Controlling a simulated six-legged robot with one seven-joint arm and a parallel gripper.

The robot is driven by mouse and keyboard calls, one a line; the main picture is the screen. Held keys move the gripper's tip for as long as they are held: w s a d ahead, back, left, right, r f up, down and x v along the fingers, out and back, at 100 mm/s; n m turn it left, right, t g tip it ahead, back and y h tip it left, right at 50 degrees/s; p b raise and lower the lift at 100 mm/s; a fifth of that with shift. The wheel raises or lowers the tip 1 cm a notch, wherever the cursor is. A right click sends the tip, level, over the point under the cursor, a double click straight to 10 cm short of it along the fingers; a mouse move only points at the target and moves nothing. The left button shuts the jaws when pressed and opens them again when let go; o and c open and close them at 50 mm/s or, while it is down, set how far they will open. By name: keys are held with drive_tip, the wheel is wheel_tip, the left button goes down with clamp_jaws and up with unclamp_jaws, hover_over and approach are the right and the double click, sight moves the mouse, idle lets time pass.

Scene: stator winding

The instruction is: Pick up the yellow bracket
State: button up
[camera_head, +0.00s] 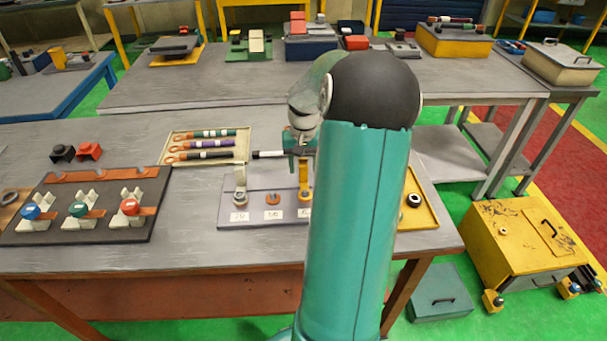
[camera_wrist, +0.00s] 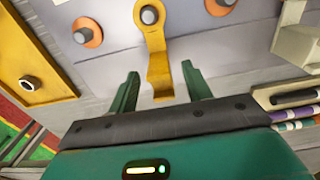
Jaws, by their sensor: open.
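The yellow bracket (camera_wrist: 157,55) stands on the grey plate (camera_wrist: 200,45), its round end around a bolt. In the head view the bracket (camera_head: 305,180) is partly hidden by my arm. My gripper (camera_wrist: 160,77) is open, with its two green fingers on either side of the bracket's stepped end. No finger visibly touches it. In the head view my gripper (camera_head: 300,150) is just above the bracket, mostly blocked from sight. The plate (camera_head: 255,221) also shows in the head view.
A white bracket (camera_head: 240,180) stands left of the yellow one, with an orange washer (camera_head: 273,198) between. A tray (camera_head: 165,152) of coloured rods lies behind. A yellow tray (camera_head: 428,212) is at right. A dark fixture board (camera_head: 60,222) is at left.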

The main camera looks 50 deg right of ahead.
drive_tip(key=shift+f, duration=0.75)
clamp_jaws()
drive_tip(key=shift+r, duration=0.1)
